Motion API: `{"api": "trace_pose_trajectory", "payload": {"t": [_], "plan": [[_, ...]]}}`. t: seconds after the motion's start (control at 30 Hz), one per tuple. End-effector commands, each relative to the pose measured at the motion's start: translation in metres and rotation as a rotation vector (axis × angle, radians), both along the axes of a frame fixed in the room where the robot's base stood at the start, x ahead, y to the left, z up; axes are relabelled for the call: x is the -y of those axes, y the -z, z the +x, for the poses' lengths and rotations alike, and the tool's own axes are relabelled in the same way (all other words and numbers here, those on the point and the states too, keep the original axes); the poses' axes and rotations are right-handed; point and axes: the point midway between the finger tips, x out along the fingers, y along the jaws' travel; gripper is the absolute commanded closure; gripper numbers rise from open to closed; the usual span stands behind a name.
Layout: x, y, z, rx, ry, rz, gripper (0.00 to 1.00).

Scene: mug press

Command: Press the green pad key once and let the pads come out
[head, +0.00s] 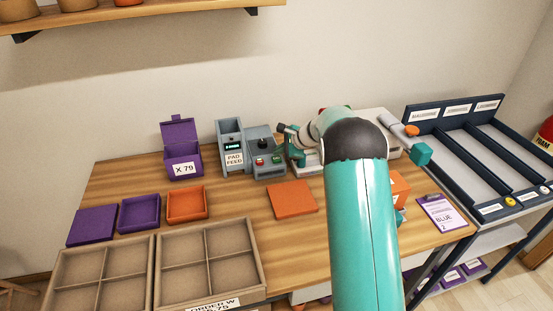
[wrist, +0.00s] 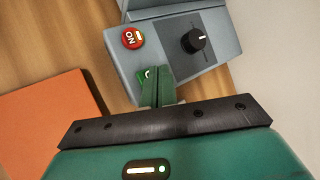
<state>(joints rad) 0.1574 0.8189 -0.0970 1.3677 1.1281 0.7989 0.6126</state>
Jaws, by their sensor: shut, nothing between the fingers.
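The box has a red "ON" key (wrist: 132,38), a black knob (wrist: 194,40) and a green key (wrist: 144,76). My gripper (wrist: 156,72) is shut and empty, its green fingertips over the green key and hiding part of it. I cannot tell whether they touch it. No loose pads show near the feed.
An orange mat (head: 292,198) lies in front of the box. A purple bin (head: 182,160) marked "X 79" stands left of the feed. Purple and orange trays and divided boxes (head: 210,265) fill the left front. A clipboard (head: 442,213) lies at right.

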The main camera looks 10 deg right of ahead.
Motion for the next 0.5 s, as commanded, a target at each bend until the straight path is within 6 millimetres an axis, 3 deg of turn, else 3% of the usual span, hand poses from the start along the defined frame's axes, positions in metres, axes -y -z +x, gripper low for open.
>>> {"api": "trace_pose_trajectory", "payload": {"t": [0.5], "plan": [[0.0,0.0085,0.0001,0.0,0.0,0.0,1.0]]}}
